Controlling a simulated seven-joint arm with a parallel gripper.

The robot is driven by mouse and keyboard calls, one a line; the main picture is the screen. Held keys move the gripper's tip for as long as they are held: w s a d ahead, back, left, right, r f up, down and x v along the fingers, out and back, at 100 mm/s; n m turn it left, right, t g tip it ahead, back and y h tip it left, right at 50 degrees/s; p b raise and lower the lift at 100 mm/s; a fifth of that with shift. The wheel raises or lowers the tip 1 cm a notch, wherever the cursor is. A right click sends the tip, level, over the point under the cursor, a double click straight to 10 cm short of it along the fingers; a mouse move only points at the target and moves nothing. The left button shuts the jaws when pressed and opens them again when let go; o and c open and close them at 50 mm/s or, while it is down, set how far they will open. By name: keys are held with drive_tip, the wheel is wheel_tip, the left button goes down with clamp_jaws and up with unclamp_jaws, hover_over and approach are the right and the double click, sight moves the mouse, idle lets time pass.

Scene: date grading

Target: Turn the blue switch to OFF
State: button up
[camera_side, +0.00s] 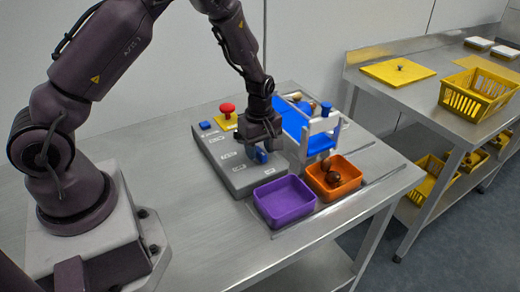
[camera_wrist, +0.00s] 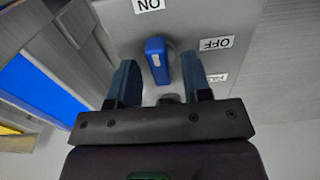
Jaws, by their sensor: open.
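The blue switch (camera_wrist: 157,60) is a bar-shaped handle on a grey control box (camera_side: 237,178). In the wrist view its far end points towards the ON label (camera_wrist: 149,5), and the OFF label (camera_wrist: 215,43) lies to its right. My gripper (camera_wrist: 158,66) is open, with one finger on each side of the handle and a visible gap to both. In the side view my gripper (camera_side: 260,146) is low over the box, and the blue switch (camera_side: 261,156) shows partly behind its fingers.
A red button (camera_side: 227,109) and a blue button (camera_side: 205,125) are on the box's far part. A purple bin (camera_side: 284,202) and an orange bin (camera_side: 343,187) with dark dates stand in front. A white frame by a blue belt (camera_side: 293,122) rises close right of my gripper.

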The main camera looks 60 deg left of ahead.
drive_tip(key=shift+f, duration=0.4)
drive_tip(key=shift+c, duration=0.4)
clamp_jaws()
